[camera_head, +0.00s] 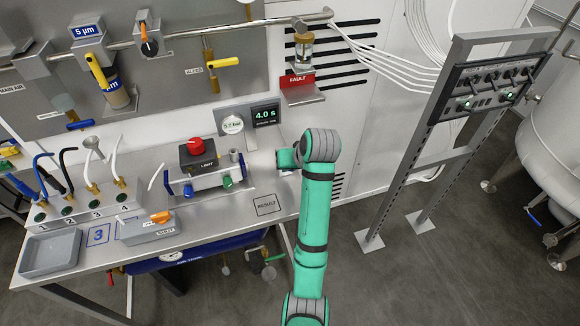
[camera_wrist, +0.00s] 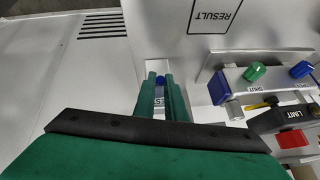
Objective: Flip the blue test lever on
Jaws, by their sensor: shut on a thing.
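My gripper (camera_wrist: 161,95) points down at the bench top, with its two green fingers close together. The tip of the blue test lever (camera_wrist: 160,79) shows between the fingers, and they are shut on it. A small label lies under the fingers and is partly covered. In the head view, my green arm reaches the right end of the bench, and the gripper body (camera_head: 287,159) hides the lever. I cannot tell the lever's position.
Left of my gripper in the head view is a test block with a red button (camera_head: 197,146) and blue and green knobs. A RESULT square (camera_head: 266,204) is marked in front. A display (camera_head: 265,115) reads 4.0 s. A switch panel (camera_head: 490,88) stands at right.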

